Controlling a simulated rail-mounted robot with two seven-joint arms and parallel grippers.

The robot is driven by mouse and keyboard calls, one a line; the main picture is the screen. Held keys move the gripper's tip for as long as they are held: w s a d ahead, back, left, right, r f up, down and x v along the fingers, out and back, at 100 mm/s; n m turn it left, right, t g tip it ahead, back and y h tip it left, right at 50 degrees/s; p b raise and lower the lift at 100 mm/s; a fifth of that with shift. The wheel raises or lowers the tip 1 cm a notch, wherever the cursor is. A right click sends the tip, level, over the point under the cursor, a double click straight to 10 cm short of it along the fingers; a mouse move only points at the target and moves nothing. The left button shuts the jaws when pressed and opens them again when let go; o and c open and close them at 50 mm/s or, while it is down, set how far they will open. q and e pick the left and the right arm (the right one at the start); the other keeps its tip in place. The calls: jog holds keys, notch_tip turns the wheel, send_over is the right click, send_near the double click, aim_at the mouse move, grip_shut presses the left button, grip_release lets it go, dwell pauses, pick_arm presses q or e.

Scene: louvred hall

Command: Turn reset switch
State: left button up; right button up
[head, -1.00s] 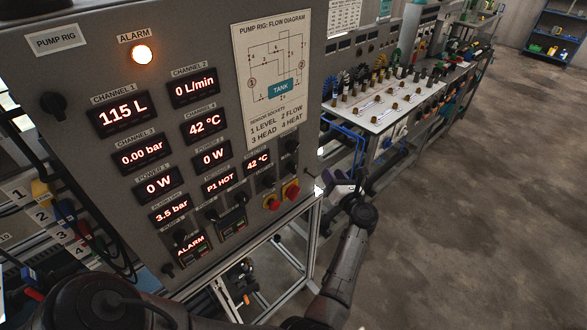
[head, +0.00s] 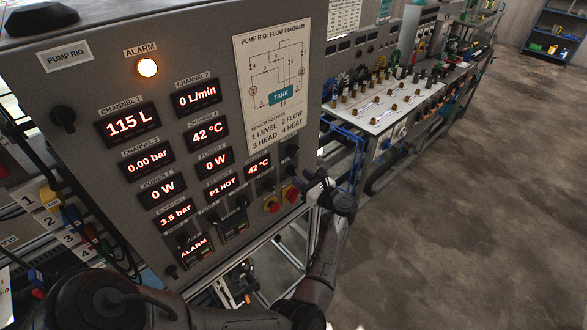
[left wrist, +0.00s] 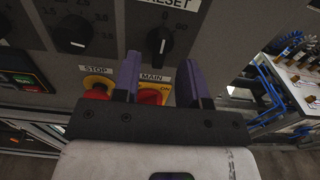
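The reset switch (left wrist: 160,41) is a black rotary knob with a white pointer line, under a RESET label in the left wrist view. Its pointer stands near upright, close to the 0 mark. In the head view it is a small dark knob (head: 291,171) at the panel's lower right. My left gripper (left wrist: 161,66) is open, its two purple fingers apart and empty. The fingers point at the panel just below the knob, one to each side. In the head view the gripper (head: 314,183) is at the panel's right edge. My right gripper is not in view.
Below the knob are the red-and-yellow MAIN switch (left wrist: 152,94) and red STOP button (left wrist: 97,92). A black dial (left wrist: 75,34) is to the left. The ALARM lamp (head: 147,68) glows orange. A workbench (head: 375,118) stands to the right, with open floor beyond.

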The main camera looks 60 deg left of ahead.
aim_at(296, 173)
pick_arm(q)
jog(key=shift+p+x, duration=0.45)
jog(key=shift+x, duration=0.8)
jog(key=shift+b, duration=0.35)
jog(key=shift+b+x, duration=0.35)
jog(key=shift+x, duration=0.4)
grip_shut()
